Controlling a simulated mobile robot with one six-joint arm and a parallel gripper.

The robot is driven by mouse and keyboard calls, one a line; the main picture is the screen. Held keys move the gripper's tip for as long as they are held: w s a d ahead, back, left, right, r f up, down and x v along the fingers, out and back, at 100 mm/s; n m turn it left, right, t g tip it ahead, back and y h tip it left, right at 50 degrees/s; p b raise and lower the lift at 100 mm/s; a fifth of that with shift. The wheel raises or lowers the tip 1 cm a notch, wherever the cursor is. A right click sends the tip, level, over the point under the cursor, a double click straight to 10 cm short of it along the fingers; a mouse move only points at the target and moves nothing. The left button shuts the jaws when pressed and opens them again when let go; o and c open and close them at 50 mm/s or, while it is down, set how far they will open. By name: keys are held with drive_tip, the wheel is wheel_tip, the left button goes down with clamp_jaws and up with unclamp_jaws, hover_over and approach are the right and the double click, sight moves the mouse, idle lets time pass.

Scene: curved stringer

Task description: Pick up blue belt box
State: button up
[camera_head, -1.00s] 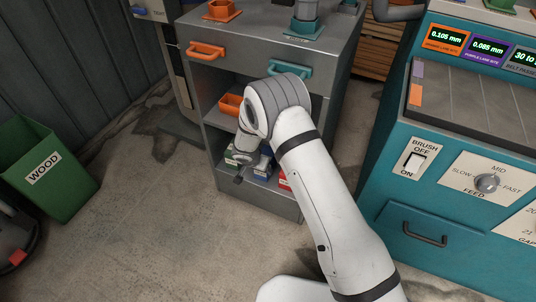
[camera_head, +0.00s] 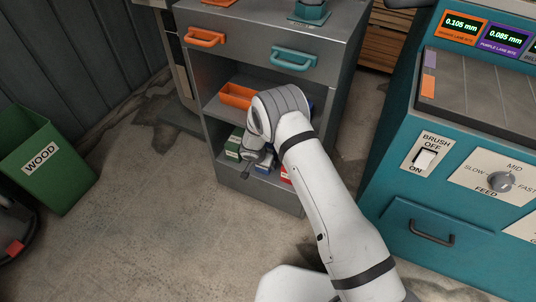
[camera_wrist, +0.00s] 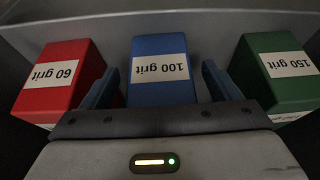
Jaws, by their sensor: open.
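The blue belt box (camera_wrist: 160,88) carries a "100 grit" label, upside down in the wrist view. It stands in the middle of a row on the cabinet's lower shelf, and in the head view it shows as a small blue patch (camera_head: 264,164) partly behind my arm. My gripper (camera_wrist: 165,82) is open, with one finger on each side of the blue box. I cannot tell whether the fingers touch it. The red "60 grit" box (camera_wrist: 62,80) is on the left and the green "150 grit" box (camera_wrist: 276,72) on the right in the wrist view.
The grey cabinet (camera_head: 258,197) has an upper shelf with an orange bin (camera_head: 237,95) above the boxes. An orange handle (camera_head: 204,37) and a teal handle (camera_head: 293,60) stick out from its front.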

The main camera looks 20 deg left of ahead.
drive_tip(key=shift+c, duration=0.2)
drive_tip(key=c, duration=1.2)
drive_tip(key=shift+c, duration=0.4)
drive_tip(key=shift+r, duration=0.25)
